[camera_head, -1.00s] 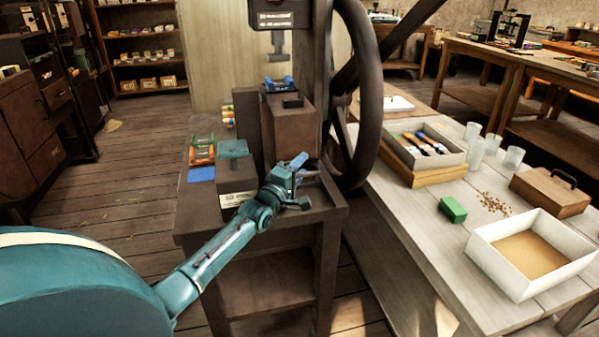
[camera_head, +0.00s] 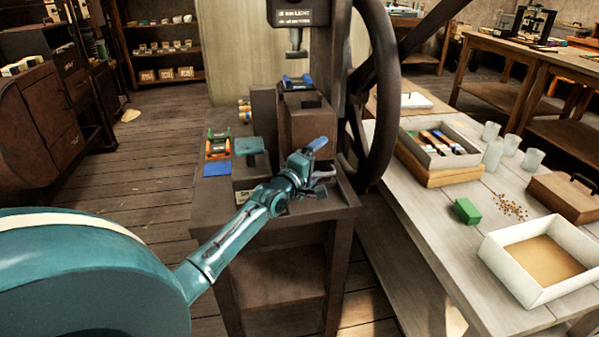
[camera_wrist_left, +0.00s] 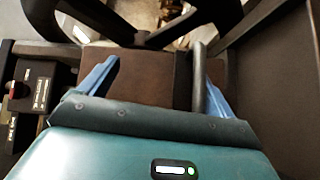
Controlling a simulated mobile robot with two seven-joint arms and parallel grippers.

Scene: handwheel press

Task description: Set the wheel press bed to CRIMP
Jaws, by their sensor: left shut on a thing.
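The dark wheel press has a large handwheel (camera_head: 382,90) on its right side. Its brown bed block (camera_head: 312,125) stands below the ram (camera_head: 296,42), with a blue and black piece (camera_head: 297,82) on top. My left gripper (camera_head: 318,163) is low at the front of the bed block. In the left wrist view its blue fingers (camera_wrist_left: 160,85) stand apart on either side of a brown block (camera_wrist_left: 130,75), and a grey upright rod (camera_wrist_left: 198,75) is beside the right finger. The exact contact is hidden. The CRIMP marking cannot be read. My right gripper is not in view.
Left of the bed are a teal pad (camera_head: 248,146), an orange and green rack (camera_head: 217,144) and a blue card (camera_head: 217,169). The light table (camera_head: 425,235) at right holds a white tray (camera_head: 535,258), a green box (camera_head: 466,210) and glasses. A red knob (camera_wrist_left: 20,89) shows in the wrist view.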

